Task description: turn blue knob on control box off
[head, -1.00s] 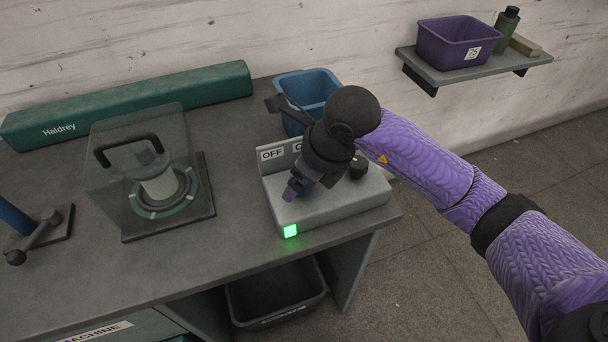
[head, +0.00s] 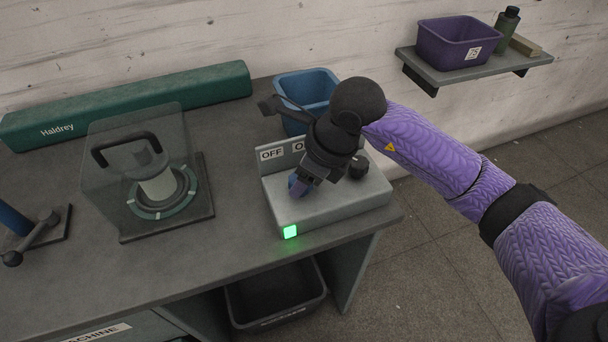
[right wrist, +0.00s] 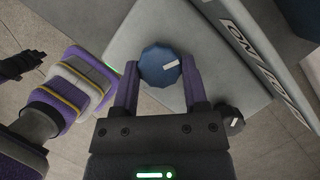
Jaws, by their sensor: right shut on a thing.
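The grey control box (head: 335,208) stands at the right end of the bench, with its green light (head: 290,231) lit on the front. The blue knob (right wrist: 158,66) shows in the right wrist view as a faceted disc with a white mark pointing right and slightly up. My right gripper (right wrist: 160,72) is shut on it, one purple finger on each side. In the head view my right gripper (head: 300,186) comes down over the box's left part and mostly hides the knob. An OFF label (head: 271,154) shows on the back plate; the ON label beside it is partly covered.
A black knob (head: 358,167) sits on the box, right of my gripper. A blue bin (head: 305,88) stands behind the box. A clear-covered unit (head: 158,195) with a black handle stands to the left. Bare bench lies between that unit and the box.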

